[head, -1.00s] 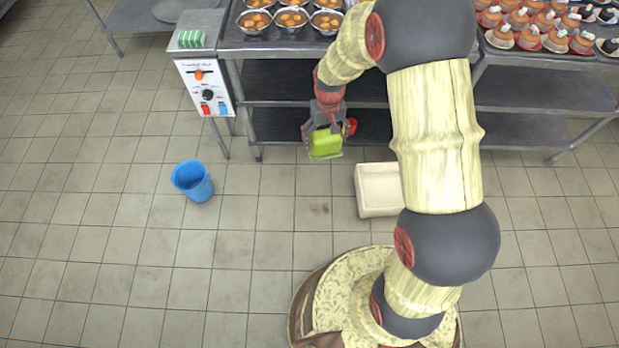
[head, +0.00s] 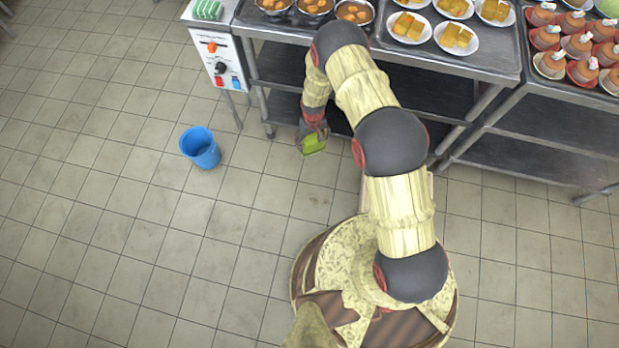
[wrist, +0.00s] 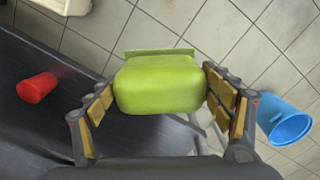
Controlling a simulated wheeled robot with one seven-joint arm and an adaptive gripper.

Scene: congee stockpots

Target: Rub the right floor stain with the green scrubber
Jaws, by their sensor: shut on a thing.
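The green scrubber (head: 314,143) is a yellow-green block with a thin flat plate at its far end. My gripper (head: 313,128) is shut on it, with one finger on each side, as the wrist view shows the scrubber (wrist: 158,84) between the fingers (wrist: 160,90). The scrubber is held above the floor near the front of the steel table. A faint dark smudge on the tiles (head: 315,200), below the gripper in the head view, may be a floor stain. I cannot tell whether it is the right one, and no second stain is clear.
A blue bucket (head: 200,148) stands on the floor to the left. A steel table (head: 470,62) with plates and an undershelf is close behind the gripper. A red cup (wrist: 38,88) is on a dark surface in the wrist view. Open tiled floor (head: 130,220) lies left.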

